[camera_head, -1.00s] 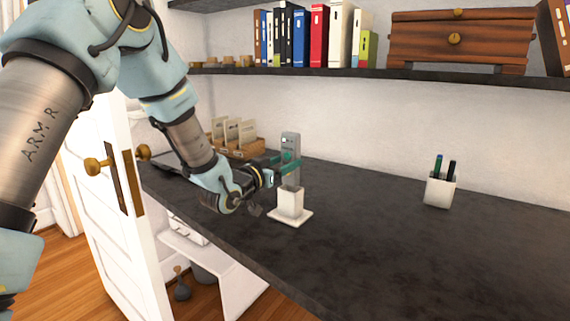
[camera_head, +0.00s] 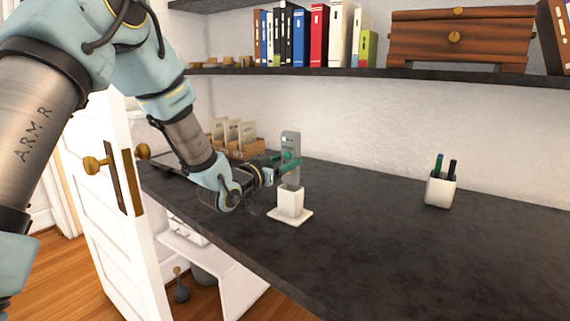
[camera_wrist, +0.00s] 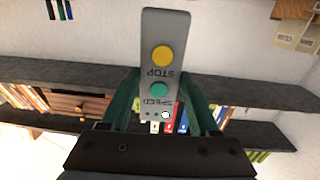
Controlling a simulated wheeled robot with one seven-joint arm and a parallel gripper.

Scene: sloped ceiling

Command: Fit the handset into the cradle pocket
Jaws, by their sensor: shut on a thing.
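The handset (camera_head: 291,142) is a slim grey upright block. In the wrist view the handset (camera_wrist: 165,35) shows a yellow button above STOP lettering, a green button and SPEED lettering. My gripper (camera_head: 287,162) has its green fingers shut on the handset's middle; the fingers (camera_wrist: 162,100) also show on both sides of it in the wrist view. The white cradle (camera_head: 291,203) is a square pocket on a flat base, standing on the dark counter. The handset's lower end is at the pocket's rim in the head view; I cannot tell whether it is inside or just above.
A wooden rack with cards (camera_head: 240,138) stands behind my gripper to the left. A white pen cup (camera_head: 440,191) stands at the right. The counter (camera_head: 380,230) between cradle and pen cup is clear. A shelf (camera_head: 350,73) with books runs above.

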